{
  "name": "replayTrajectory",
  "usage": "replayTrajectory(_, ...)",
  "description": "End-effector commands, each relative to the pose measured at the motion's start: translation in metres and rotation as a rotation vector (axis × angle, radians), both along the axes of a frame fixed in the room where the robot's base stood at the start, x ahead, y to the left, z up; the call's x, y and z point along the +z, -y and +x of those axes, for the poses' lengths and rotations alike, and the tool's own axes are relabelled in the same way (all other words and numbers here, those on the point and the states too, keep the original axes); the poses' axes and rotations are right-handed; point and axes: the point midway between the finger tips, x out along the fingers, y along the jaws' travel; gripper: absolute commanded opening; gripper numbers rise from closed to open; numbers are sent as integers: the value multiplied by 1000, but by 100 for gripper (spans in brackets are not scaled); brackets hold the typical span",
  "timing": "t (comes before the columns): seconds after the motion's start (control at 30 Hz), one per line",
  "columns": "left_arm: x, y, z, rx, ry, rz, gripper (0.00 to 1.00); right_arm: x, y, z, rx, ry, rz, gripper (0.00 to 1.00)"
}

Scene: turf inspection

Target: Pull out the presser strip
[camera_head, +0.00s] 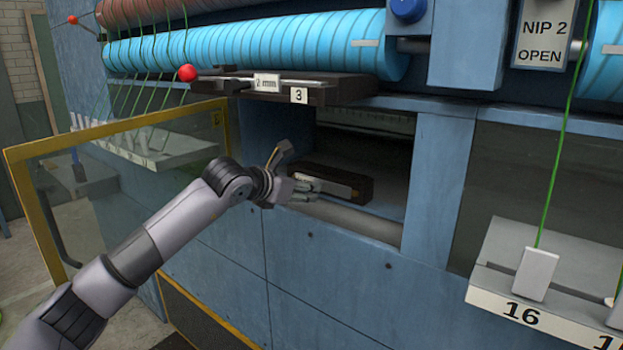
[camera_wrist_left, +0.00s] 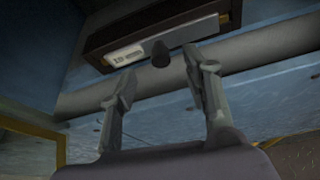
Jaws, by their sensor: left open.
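A dark bar with a light metal face (camera_head: 350,183), which looks like the presser strip, lies inside the recessed opening of the blue machine. In the left wrist view its dark body (camera_wrist_left: 200,25) shows above the fingers, with a white label (camera_wrist_left: 124,56) and a dark round knob (camera_wrist_left: 160,54). My left gripper (camera_head: 308,188) is at the opening, in front of the bar's near end. In the wrist view its fingers (camera_wrist_left: 160,64) are spread and empty, with the knob appearing between their tips. I cannot tell whether they touch it. My right gripper is not in view.
A grey roller (camera_head: 350,216) runs along the opening's lower edge. Above is a dark bar marked "2 mm" and "3" (camera_head: 320,90) with a red ball (camera_head: 187,73), below a blue roller (camera_head: 240,50). A yellow-framed clear door (camera_head: 28,195) stands open at left.

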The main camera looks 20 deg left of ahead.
Motion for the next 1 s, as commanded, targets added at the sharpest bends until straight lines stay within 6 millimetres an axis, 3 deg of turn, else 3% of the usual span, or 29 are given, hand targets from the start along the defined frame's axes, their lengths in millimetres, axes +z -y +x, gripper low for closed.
replayTrajectory(0.1,-5,6,19,0,-4,-1,45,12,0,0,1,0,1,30)
replayTrajectory(0.33,-17,13,43,0,-2,-2,45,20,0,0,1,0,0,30)
replayTrajectory(0.73,-20,14,48,0,0,0,44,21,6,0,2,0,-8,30)
replayTrajectory(1.0,-20,14,48,0,0,0,26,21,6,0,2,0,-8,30)
